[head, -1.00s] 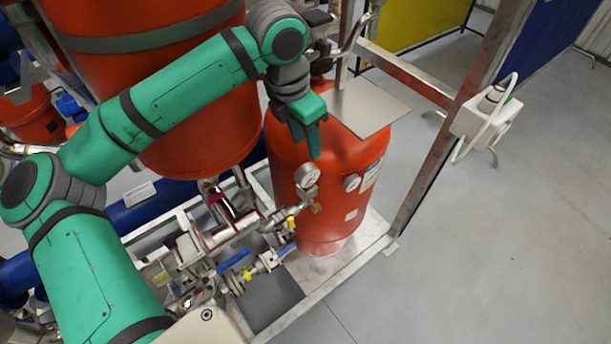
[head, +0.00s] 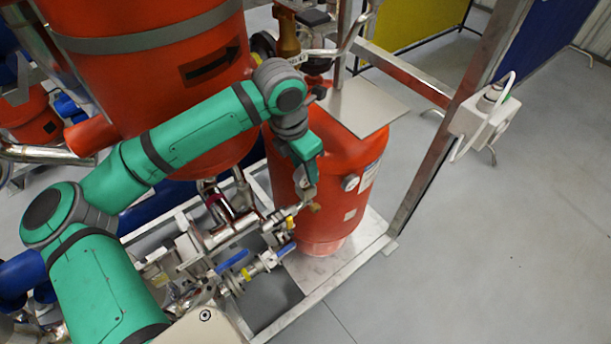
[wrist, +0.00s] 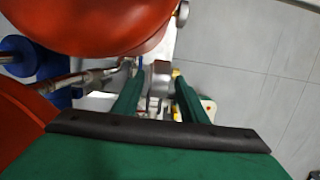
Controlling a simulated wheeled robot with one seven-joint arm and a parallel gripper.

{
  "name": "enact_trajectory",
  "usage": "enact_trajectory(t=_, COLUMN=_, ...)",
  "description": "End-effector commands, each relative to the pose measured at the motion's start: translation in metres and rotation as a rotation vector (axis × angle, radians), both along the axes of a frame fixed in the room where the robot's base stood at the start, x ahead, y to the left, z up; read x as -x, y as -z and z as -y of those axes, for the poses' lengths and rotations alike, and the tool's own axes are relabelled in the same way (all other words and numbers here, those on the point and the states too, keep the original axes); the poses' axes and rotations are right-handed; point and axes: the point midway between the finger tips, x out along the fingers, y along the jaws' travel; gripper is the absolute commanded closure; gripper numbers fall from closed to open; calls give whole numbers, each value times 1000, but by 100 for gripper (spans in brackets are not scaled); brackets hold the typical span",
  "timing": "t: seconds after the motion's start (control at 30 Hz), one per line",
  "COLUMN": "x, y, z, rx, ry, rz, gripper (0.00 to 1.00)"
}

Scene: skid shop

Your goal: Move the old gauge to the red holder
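The old gauge, which I take to be the round dial (head: 307,193) on the pipework in front of the red tank, is partly covered by my gripper (head: 307,177) in the head view. In the wrist view my gripper (wrist: 160,98) is open, its two green fingers spread apart. The gauge (wrist: 160,74) shows edge-on beyond and between the fingertips, with space on both sides; I cannot tell whether either finger touches it. I cannot make out a red holder in either view.
Blue-handled valves (head: 232,262) and pipes lie below. A steel post (head: 425,165) stands to the right. Open grey floor (head: 490,260) lies beyond the frame.

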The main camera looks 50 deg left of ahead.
Motion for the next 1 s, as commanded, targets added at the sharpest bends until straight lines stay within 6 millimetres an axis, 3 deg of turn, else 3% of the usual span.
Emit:
enact_trajectory(t=0.2, x=0, y=0, z=0, rx=0, ry=0, rz=0, gripper=63)
enact_trajectory(t=0.3, x=0, y=0, z=0, rx=0, ry=0, rz=0, gripper=87)
enact_trajectory(t=0.33, x=0, y=0, z=0, rx=0, ry=0, rz=0, gripper=91)
enact_trajectory(t=0.57, x=0, y=-3, z=0, rx=-1, ry=0, rz=1, gripper=91)
enact_trajectory(t=1.0, x=0, y=-25, z=0, rx=-2, ry=1, rz=1, gripper=91)
